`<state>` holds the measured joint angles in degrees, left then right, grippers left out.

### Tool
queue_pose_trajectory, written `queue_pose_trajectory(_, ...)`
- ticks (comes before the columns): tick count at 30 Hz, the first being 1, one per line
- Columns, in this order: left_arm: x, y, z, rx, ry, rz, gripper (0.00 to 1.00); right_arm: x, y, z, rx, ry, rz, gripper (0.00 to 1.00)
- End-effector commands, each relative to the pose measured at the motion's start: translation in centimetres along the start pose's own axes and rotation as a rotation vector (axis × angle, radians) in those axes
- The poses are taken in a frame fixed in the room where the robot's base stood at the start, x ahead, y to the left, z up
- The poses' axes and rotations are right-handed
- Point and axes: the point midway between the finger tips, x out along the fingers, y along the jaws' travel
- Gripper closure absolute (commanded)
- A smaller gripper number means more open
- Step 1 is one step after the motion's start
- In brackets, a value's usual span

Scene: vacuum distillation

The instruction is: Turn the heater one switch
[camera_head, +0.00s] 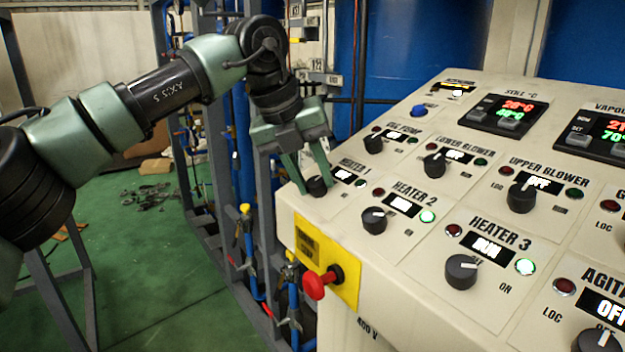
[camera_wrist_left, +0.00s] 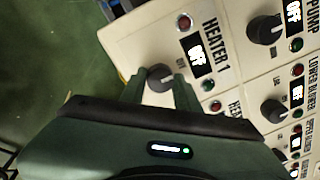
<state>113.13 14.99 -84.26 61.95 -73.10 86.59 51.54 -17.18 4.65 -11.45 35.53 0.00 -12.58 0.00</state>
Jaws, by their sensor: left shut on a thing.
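The Heater 1 switch is a round black knob (camera_head: 317,187) at the left edge of the sloped control panel (camera_head: 385,270). My left gripper (camera_head: 315,183) reaches down to it with one finger on each side and is shut on it. The left wrist view shows the same knob (camera_wrist_left: 159,76) between the fingertips (camera_wrist_left: 159,85). The Heater 1 display (camera_wrist_left: 197,54) reads OFF. Its red lamp (camera_wrist_left: 185,20) looks dim, and its green lamp (camera_wrist_left: 207,85) is unlit. The fingers hide part of the knob's sides. My right gripper is not in view.
The Heater 2 knob (camera_head: 374,220) and Heater 3 knob (camera_head: 461,271) are nearby, with green lamps lit. The pump knob (camera_head: 374,144) is behind. Metal framework (camera_head: 215,150) stands left of the panel.

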Motion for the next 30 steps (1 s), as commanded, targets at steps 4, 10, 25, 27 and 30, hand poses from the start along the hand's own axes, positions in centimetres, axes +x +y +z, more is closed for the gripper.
queue_pose_trajectory(4,-0.06,-0.01,0.06,-0.032,-0.004,0.000,1.00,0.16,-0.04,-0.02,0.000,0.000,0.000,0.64)
queue_pose_trajectory(10,-0.10,-0.01,0.07,-0.047,-0.004,0.000,1.00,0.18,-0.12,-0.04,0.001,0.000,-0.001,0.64)
queue_pose_trajectory(25,-0.08,-0.02,0.05,-0.046,-0.004,0.000,0.47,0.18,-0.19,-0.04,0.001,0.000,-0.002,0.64)
queue_pose_trajectory(27,-0.07,-0.01,0.04,-0.045,-0.003,0.000,0.47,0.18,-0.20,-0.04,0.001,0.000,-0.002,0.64)
queue_pose_trajectory(30,-0.09,-0.01,0.03,-0.045,-0.003,0.000,0.47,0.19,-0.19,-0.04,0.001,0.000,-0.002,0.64)
